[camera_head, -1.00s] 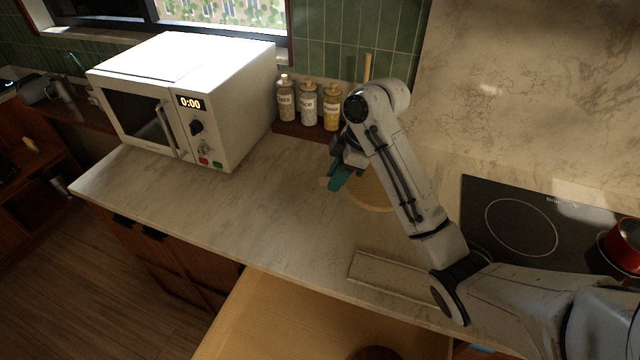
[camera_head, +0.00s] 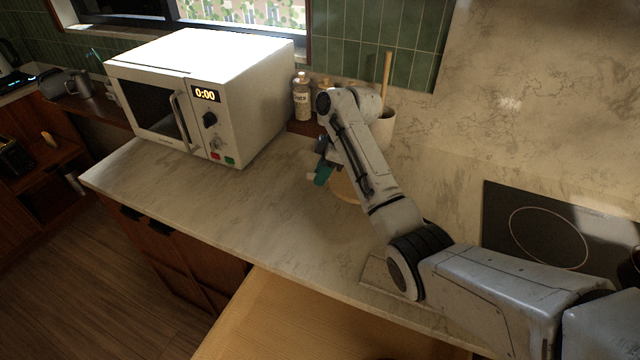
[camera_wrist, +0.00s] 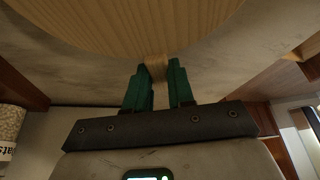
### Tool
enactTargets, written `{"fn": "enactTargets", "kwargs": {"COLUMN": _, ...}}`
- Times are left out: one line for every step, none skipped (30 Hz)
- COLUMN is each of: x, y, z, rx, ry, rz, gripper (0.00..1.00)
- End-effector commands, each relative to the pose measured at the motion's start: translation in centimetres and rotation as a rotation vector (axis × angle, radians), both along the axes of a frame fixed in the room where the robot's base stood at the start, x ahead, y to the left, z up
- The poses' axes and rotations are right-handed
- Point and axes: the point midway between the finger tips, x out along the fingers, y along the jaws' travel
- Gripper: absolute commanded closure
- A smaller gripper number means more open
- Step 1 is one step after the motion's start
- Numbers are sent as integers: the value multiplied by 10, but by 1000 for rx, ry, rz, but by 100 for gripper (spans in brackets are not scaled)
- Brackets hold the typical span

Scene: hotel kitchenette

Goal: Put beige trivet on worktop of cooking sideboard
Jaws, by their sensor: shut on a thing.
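The beige trivet (camera_head: 344,189) is a round, light wooden disc with a small tab. My arm partly covers it in the head view. In the wrist view the trivet (camera_wrist: 150,22) fills the top middle. My gripper (camera_head: 322,176) has teal fingers shut on the trivet's tab; the fingers also show in the wrist view (camera_wrist: 157,72). The trivet is over or at the pale marble worktop (camera_head: 235,205), between the microwave and the hob. I cannot tell whether it touches the surface.
A white microwave (camera_head: 235,112) stands on the left. A condiment bottle (camera_head: 302,98) and a utensil crock (camera_head: 386,130) stand at the back wall. A black hob (camera_head: 500,215) is on the right. An open wooden drawer (camera_head: 290,320) sticks out below the front edge. The worktop's front left is clear.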

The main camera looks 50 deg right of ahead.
Motion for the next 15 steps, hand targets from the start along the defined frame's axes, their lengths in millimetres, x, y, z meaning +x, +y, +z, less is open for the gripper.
{"fn": "enactTargets", "kwargs": {"x": 3, "y": -1, "z": -2, "rx": -1, "ry": -1, "rz": 0, "gripper": 100}}
{"fn": "enactTargets", "kwargs": {"x": 4, "y": -1, "z": -4, "rx": -1, "ry": -1, "rz": 0, "gripper": 100}}
{"fn": "enactTargets", "kwargs": {"x": 5, "y": -1, "z": -5, "rx": -1, "ry": -1, "rz": 0, "gripper": 100}}
{"fn": "enactTargets", "kwargs": {"x": 6, "y": -1, "z": -6, "rx": -1, "ry": -1, "rz": 0, "gripper": 100}}
{"fn": "enactTargets", "kwargs": {"x": 7, "y": -2, "z": -8, "rx": -1, "ry": -1, "rz": 0, "gripper": 100}}
{"fn": "enactTargets", "kwargs": {"x": 8, "y": -2, "z": -10, "rx": 0, "ry": 0, "rz": -1, "gripper": 100}}
{"fn": "enactTargets", "kwargs": {"x": 10, "y": -2, "z": -12, "rx": 0, "ry": 1, "rz": -1, "gripper": 100}}
{"fn": "enactTargets", "kwargs": {"x": 9, "y": -2, "z": -16, "rx": 1, "ry": 3, "rz": -1, "gripper": 100}}
{"fn": "enactTargets", "kwargs": {"x": 9, "y": -2, "z": -21, "rx": 0, "ry": 3, "rz": 0, "gripper": 100}}
{"fn": "enactTargets", "kwargs": {"x": 9, "y": -2, "z": -25, "rx": 0, "ry": 3, "rz": 0, "gripper": 100}}
{"fn": "enactTargets", "kwargs": {"x": 9, "y": -2, "z": -29, "rx": 0, "ry": 3, "rz": -1, "gripper": 100}}
{"fn": "enactTargets", "kwargs": {"x": 9, "y": -2, "z": -34, "rx": 0, "ry": 2, "rz": -1, "gripper": 100}}
{"fn": "enactTargets", "kwargs": {"x": 9, "y": -2, "z": -37, "rx": -1, "ry": 0, "rz": -1, "gripper": 100}}
{"fn": "enactTargets", "kwargs": {"x": 9, "y": -2, "z": -39, "rx": 0, "ry": 1, "rz": -1, "gripper": 100}}
{"fn": "enactTargets", "kwargs": {"x": 9, "y": -2, "z": -41, "rx": -1, "ry": 1, "rz": 0, "gripper": 100}}
